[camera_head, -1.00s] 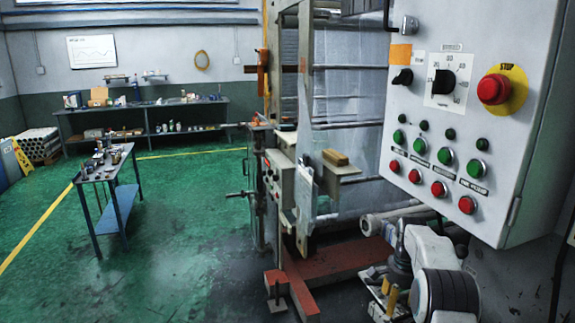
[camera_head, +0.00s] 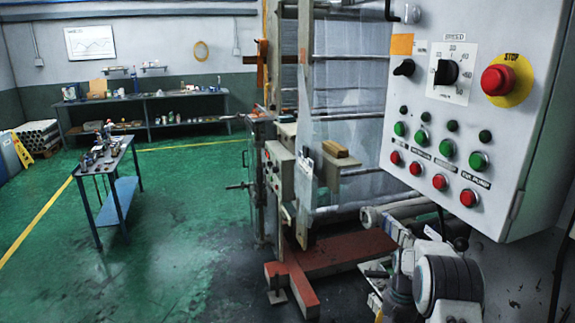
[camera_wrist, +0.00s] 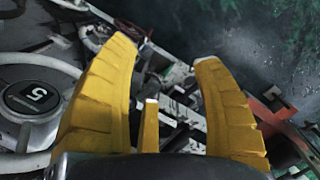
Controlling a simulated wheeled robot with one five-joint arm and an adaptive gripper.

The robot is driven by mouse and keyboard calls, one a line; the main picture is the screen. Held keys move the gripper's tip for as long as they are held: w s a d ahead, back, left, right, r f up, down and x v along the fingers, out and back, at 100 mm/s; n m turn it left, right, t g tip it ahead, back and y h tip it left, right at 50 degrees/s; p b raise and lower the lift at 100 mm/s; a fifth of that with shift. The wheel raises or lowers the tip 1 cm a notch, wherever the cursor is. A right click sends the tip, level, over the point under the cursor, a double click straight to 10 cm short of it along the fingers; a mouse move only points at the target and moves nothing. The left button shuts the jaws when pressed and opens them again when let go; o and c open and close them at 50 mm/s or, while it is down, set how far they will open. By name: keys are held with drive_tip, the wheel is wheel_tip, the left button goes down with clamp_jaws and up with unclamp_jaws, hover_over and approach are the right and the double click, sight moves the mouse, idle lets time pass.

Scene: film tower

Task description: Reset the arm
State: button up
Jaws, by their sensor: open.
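My gripper (camera_wrist: 166,58) shows in the wrist view with its two yellow fingers spread apart and nothing between the tips. It points down over the white and dark parts of my own base, with green floor beyond. In the head view my white arm, with its dark ribbed joint, is at the lower right, below the control panel (camera_head: 465,110). Only a small bit of yellow shows there at the bottom edge, so the fingers are mostly hidden or out of frame.
The grey control panel with a red stop button (camera_head: 497,80) hangs close above my arm. The film machine's red foot beam (camera_head: 340,255) lies just left of it. A blue worktable (camera_head: 118,195) stands farther left, with clear green floor (camera_head: 185,250) between.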

drive_tip(key=s+a+r+n, duration=0.1)
drive_tip(key=s+a+r, duration=0.2)
drive_tip(key=s+r, duration=0.45)
drive_tip(key=s+a+r+n+t, duration=0.1)
drive_tip(key=s+a+r+n, duration=0.2)
drive_tip(key=s, duration=0.8)
drive_tip(key=s+a+r, duration=0.2)
drive_tip(key=s+r, duration=0.4)
drive_tip(key=s, duration=0.3)
wheel_tip(320, 180, up, 8)
drive_tip(key=s+a+n+t, duration=0.1)
drive_tip(key=s+a+t, duration=0.1)
drive_tip(key=t, duration=0.3)
drive_tip(key=shift+s+a+f, duration=0.15)
drive_tip(key=shift+s+a, duration=0.05)
drive_tip(key=shift+s, duration=0.15)
drive_tip(key=shift+o, duration=0.7)
drive_tip(key=shift+w, duration=0.1)
